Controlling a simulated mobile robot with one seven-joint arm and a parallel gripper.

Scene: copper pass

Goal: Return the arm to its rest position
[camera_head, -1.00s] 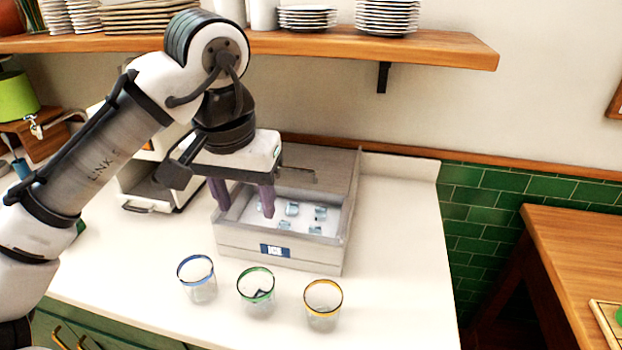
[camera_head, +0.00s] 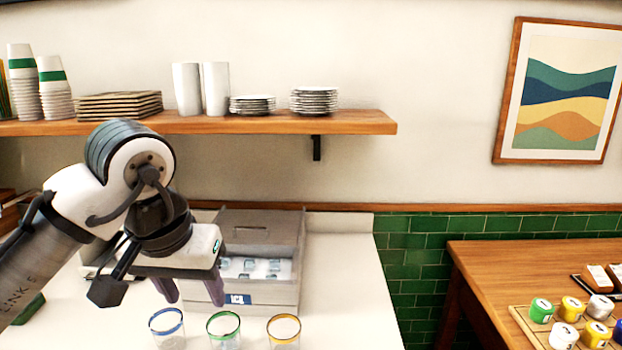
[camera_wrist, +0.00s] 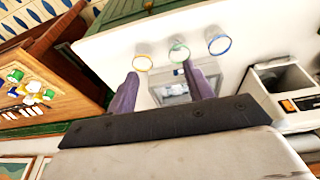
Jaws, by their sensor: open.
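My gripper (camera_head: 190,290) is open, its two purple fingers apart with nothing between them. It hangs above the white counter, in front of and to the left of the grey ice bin (camera_head: 268,290). In the wrist view my gripper (camera_wrist: 160,92) shows its fingers spread, with the bin (camera_wrist: 170,90) seen between and beyond them. My arm is bent, with its elbow high at left in the head view.
Blue-rimmed (camera_head: 167,330), green-rimmed (camera_head: 224,328) and yellow-rimmed (camera_head: 284,330) glasses stand in a row before the bin. A wooden shelf (camera_head: 250,122) with plates and cups runs above. A wooden table (camera_head: 500,262) with coloured pots stands right. The counter right of the bin is clear.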

